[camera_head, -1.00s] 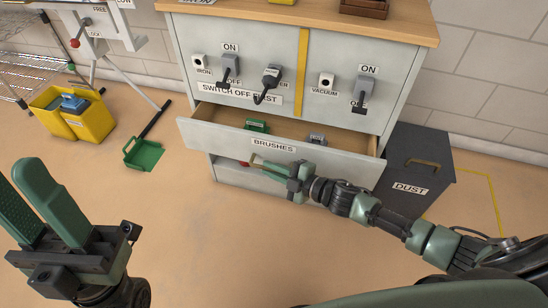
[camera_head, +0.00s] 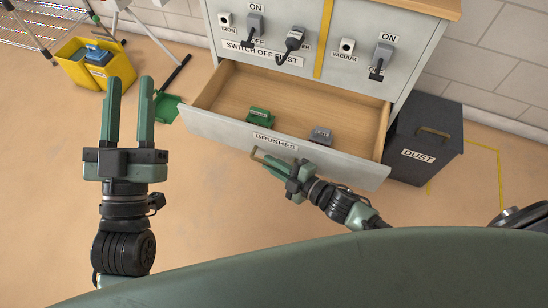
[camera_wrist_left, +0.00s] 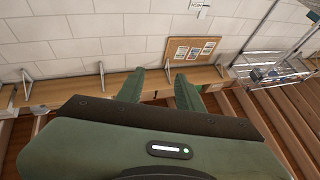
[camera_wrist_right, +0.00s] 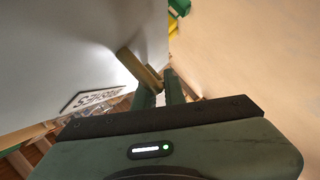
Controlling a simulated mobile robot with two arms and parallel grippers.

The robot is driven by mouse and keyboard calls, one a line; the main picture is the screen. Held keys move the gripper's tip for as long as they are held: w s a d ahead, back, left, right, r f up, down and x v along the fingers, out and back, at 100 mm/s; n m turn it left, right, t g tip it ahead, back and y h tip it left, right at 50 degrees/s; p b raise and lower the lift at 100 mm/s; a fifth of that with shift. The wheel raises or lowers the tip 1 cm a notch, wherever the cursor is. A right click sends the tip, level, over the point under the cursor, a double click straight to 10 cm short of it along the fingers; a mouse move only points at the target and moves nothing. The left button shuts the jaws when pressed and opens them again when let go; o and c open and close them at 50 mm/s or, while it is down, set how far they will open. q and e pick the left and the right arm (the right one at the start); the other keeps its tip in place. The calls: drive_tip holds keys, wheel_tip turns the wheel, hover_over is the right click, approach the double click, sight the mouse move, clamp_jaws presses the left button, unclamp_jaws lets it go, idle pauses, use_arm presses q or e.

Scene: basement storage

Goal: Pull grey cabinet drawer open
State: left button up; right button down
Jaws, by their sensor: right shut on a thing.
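The grey cabinet (camera_head: 300,62) stands at the top of the head view. Its drawer, labelled BRUSHES (camera_head: 222,128), is pulled well out and shows its wooden inside. A green brush (camera_head: 261,117) and a grey brush (camera_head: 320,136) lie in it near the front. My right gripper (camera_head: 277,165) is at the drawer front, shut on the brass-coloured handle (camera_head: 258,156); the handle also shows between the fingers in the right wrist view (camera_wrist_right: 138,68). My left gripper (camera_head: 127,112) is raised at the left, open and empty.
A dark DUST bin (camera_head: 425,140) stands right of the drawer. A yellow bucket (camera_head: 88,68) and a green dustpan (camera_head: 167,108) are on the floor at the left. Switches and a plug line the cabinet face. Floor below the drawer is clear.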

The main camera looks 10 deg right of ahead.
drive_tip(key=c, duration=1.5)
unclamp_jaws()
